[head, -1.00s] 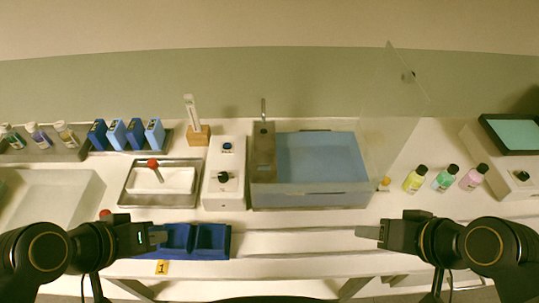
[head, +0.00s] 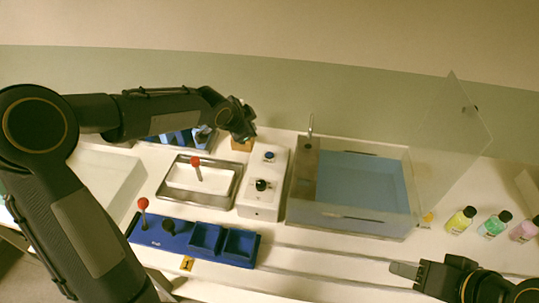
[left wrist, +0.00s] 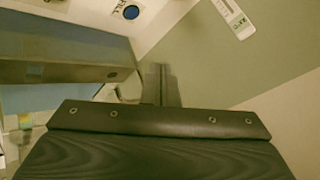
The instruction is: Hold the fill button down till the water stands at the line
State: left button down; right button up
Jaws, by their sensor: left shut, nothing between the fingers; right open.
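The fill button (head: 269,156) is a round blue button on top of a white control box (head: 258,207). It also shows at the top of the left wrist view (left wrist: 131,12), beside its label. The clear tank (head: 345,222) stands right of the box with blue water (head: 362,182) in it; I cannot make out the line. My left gripper (head: 243,130) is shut and empty, above and left of the button, apart from it; its fingers also show in the left wrist view (left wrist: 160,85). My right gripper (head: 402,270) is open and empty near the front edge.
A black knob (head: 261,185) sits on the same box, in front of the button. A metal tray (head: 173,191) and blue rack (head: 180,239) lie left. A clear panel (head: 450,135) rises at right, near several bottles (head: 460,220).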

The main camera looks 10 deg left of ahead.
pick_arm(q)
jog(key=m+h, duration=0.1)
jog(key=m, duration=0.1)
send_over(267, 156)
notch_tip(267, 156, down, 4)
notch_tip(267, 156, down, 9)
jog(key=b, duration=0.7)
jog(key=shift+s+b, duration=0.1)
jog(key=shift+b, duration=0.2)
dwell(1.5)
jog(key=shift+f+b, duration=0.3)
jog(key=shift+b, duration=0.1)
jog(key=shift+f+b, duration=0.4)
jog(key=shift+f, duration=0.05)
dwell(0.4)
dwell(0.9)
jog(key=shift+r+p, duration=0.65)
jog(key=shift+r, duration=0.2)
